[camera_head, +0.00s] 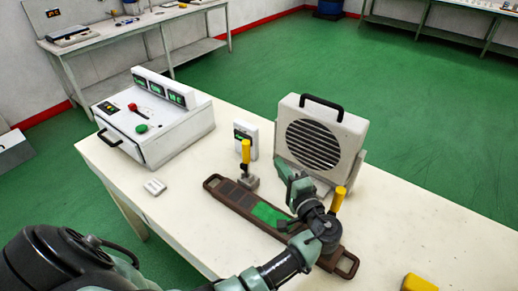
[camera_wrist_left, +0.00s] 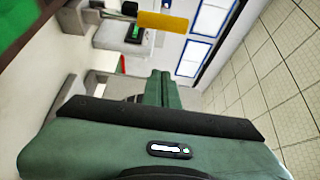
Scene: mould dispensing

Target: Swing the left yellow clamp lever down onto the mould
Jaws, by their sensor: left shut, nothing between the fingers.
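The brown mould (camera_head: 222,196) lies on the white table, with a green area (camera_head: 270,214) in its middle. The left yellow clamp lever (camera_head: 246,151) stands upright on its grey base at the mould's left end. A right yellow clamp lever (camera_head: 338,198) also stands upright, partly hidden by my arm. My left gripper (camera_head: 281,166) is shut and empty, above the mould, right of the left lever and apart from it. In the left wrist view, my gripper (camera_wrist_left: 161,78) is closed, and a yellow handle (camera_wrist_left: 163,22), apparently the left lever's, shows beyond it. My right gripper is out of view.
A fan-like grey box (camera_head: 315,140) stands behind the mould. A small white box (camera_head: 246,136) is behind the left lever, and a white machine (camera_head: 155,117) stands at the table's left. A yellow object (camera_head: 419,283) lies front right.

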